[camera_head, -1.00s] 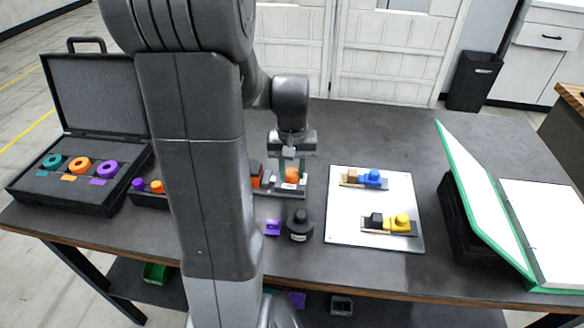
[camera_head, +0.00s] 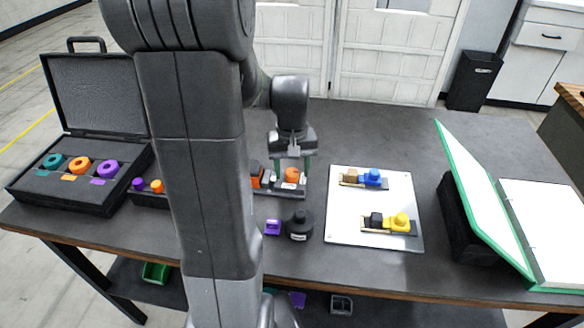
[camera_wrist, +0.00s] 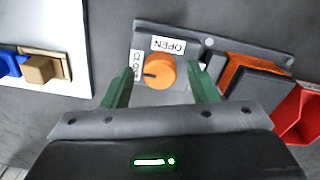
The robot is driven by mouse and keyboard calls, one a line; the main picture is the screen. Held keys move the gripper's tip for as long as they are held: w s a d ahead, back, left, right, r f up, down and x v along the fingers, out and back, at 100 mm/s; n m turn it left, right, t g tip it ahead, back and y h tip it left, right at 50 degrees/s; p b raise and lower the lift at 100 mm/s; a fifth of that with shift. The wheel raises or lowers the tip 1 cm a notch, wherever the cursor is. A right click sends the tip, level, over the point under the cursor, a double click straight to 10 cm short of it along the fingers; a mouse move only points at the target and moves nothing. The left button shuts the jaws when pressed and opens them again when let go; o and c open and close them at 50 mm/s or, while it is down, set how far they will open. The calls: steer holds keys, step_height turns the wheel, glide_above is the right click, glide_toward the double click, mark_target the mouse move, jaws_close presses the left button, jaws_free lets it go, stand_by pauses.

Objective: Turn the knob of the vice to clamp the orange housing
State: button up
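The vice (camera_head: 283,190) is a dark fixture on the table, partly behind my arm in the head view. Its round orange knob (camera_wrist: 159,71) stands on a plate between labels reading OPEN and CLOSE; the dark mark on the knob points left, toward the CLOSE label. The knob also shows in the head view (camera_head: 291,175). The orange housing (camera_wrist: 236,72) sits right of the knob in the wrist view, with a dark block against it; whether the jaws touch it I cannot tell. My gripper (camera_wrist: 160,86) is open, its green fingers apart on either side of the knob.
A red part (camera_wrist: 300,112) lies right of the vice in the wrist view. A white board (camera_head: 345,215) with blue and yellow knob fixtures lies to the right. A black round object (camera_head: 299,226) and a purple piece (camera_head: 272,228) stand in front. An open case (camera_head: 75,185) is at left.

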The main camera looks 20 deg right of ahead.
mark_target(292, 172)
steer(key=shift+r, duration=0.1)
step_height(292, 172, up, 14)
stand_by(0.5)
steer(key=shift+f, duration=0.3)
step_height(292, 172, down, 14)
steer(key=shift+r, duration=0.15)
stand_by(0.5)
